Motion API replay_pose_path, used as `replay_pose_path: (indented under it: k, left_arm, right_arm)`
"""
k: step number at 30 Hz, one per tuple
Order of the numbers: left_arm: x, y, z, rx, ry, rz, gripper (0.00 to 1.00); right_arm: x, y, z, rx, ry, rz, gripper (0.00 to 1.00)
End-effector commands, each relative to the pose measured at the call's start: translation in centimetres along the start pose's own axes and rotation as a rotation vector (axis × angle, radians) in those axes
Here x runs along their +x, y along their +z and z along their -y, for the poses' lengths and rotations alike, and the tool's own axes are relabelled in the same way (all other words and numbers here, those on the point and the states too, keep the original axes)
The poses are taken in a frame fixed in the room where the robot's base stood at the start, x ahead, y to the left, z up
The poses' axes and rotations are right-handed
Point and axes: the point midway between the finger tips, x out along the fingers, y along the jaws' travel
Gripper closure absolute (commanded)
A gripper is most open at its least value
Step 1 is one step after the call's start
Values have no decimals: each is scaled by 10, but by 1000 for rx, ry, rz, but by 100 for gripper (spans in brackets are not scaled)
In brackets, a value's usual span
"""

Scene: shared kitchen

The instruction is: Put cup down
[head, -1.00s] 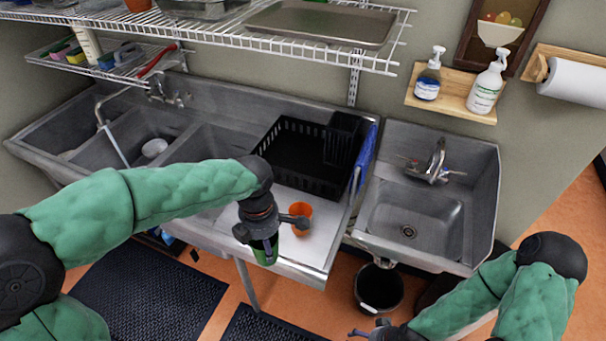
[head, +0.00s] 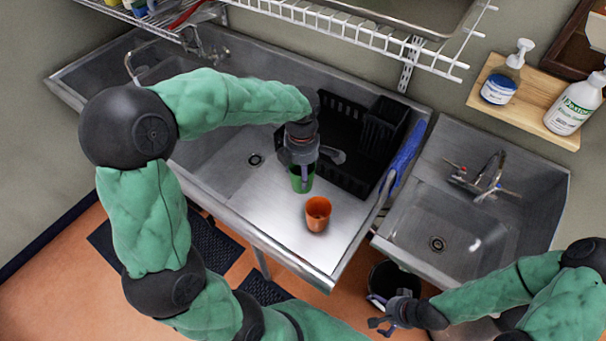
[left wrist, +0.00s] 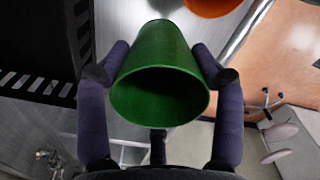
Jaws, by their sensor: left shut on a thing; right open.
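A green cup (head: 301,181) is held by my left gripper (head: 304,165) over the steel drainboard, close to the black dish rack. In the left wrist view the green cup (left wrist: 160,75) sits between the fingers of my left gripper (left wrist: 162,68), its open mouth facing the camera. I cannot tell whether its base touches the drainboard. An orange cup (head: 318,211) stands on the drainboard just right and in front of it; its edge also shows in the left wrist view (left wrist: 212,5). My right gripper (head: 380,323) is open and empty, low near the front of the right sink.
The black dish rack (head: 340,150) stands behind the green cup, with a blue cloth (head: 407,150) at its right. The steel drainboard (head: 270,205) is bare left of the cups. A wire shelf (head: 330,22) hangs above. A black bucket (head: 388,280) is on the floor.

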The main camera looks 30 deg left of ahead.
Motion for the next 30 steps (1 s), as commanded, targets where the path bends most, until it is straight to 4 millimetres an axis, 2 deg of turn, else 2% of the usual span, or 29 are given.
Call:
replay_pose_path:
  k: [1,4,10,17,19,24,30]
  left_arm:
    - [10,0,-10,-3,-3,-2,68]
    - [28,1,-23,-2,-4,-3,68]
    - [48,4,-42,-2,-1,0,68]
    - [58,5,-50,-1,0,0,68]
    - [65,5,-55,-1,-2,-1,68]
    - [90,5,-53,0,-3,-1,68]
    - [92,5,-53,0,0,2,68]
  right_arm:
    - [2,0,-1,0,0,0,0]
    - [6,0,-2,0,0,0,0]
    - [9,-1,-3,0,0,0,0]
    - [11,-1,-4,0,0,-1,0]
    - [12,-1,-4,0,0,-1,0]
    - [17,-1,-6,0,0,-1,0]
    - [16,-1,-6,0,0,-1,0]
